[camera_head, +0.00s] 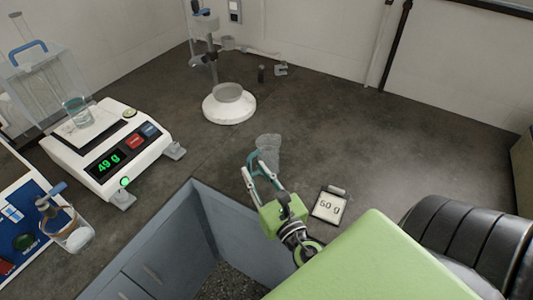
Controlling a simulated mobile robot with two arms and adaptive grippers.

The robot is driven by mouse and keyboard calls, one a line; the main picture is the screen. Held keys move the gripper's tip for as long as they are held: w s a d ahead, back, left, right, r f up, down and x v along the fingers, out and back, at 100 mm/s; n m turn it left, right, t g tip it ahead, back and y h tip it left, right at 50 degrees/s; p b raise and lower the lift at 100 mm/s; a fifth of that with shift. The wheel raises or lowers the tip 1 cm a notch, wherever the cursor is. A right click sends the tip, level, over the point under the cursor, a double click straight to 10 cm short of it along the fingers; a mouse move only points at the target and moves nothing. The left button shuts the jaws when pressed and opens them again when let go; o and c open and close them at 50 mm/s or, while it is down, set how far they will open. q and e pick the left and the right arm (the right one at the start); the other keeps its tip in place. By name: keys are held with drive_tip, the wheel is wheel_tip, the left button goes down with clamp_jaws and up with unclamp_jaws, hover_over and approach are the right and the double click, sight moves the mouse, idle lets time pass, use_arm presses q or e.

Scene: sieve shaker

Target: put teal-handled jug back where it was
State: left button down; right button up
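The teal-handled jug (269,150) is a small clear vessel at the middle of the dark counter, with its teal handle on the near left side. My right gripper (252,169) reaches in from the lower right, with its fingertips at the handle. The fingers and handle overlap in the picture, so I cannot tell whether the fingers are closed on it. I also cannot tell whether the jug rests on the counter or is just above it. My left gripper is not in view.
A scale (85,160) reading 49 g bears a glass beaker (76,111). A stand with a white round base (229,108) is behind. A 50 g card (329,207) lies right of my gripper. Another clear vessel (74,238) stands lower left. The back right counter is clear.

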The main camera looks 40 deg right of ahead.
drive_tip(key=s+b, duration=0.1)
drive_tip(key=s, duration=0.2)
drive_tip(key=s+a, duration=0.1)
drive_tip(key=s, duration=0.1)
drive_tip(key=shift+s+f+b, duration=0.15)
drive_tip(key=shift+s+b, duration=0.2)
drive_tip(key=shift+s, duration=0.05)
drive_tip(key=shift+s+a+r, duration=0.15)
drive_tip(key=shift+s+r, duration=0.05)
drive_tip(key=shift+s, duration=0.35)
drive_tip(key=shift+f, duration=0.1)
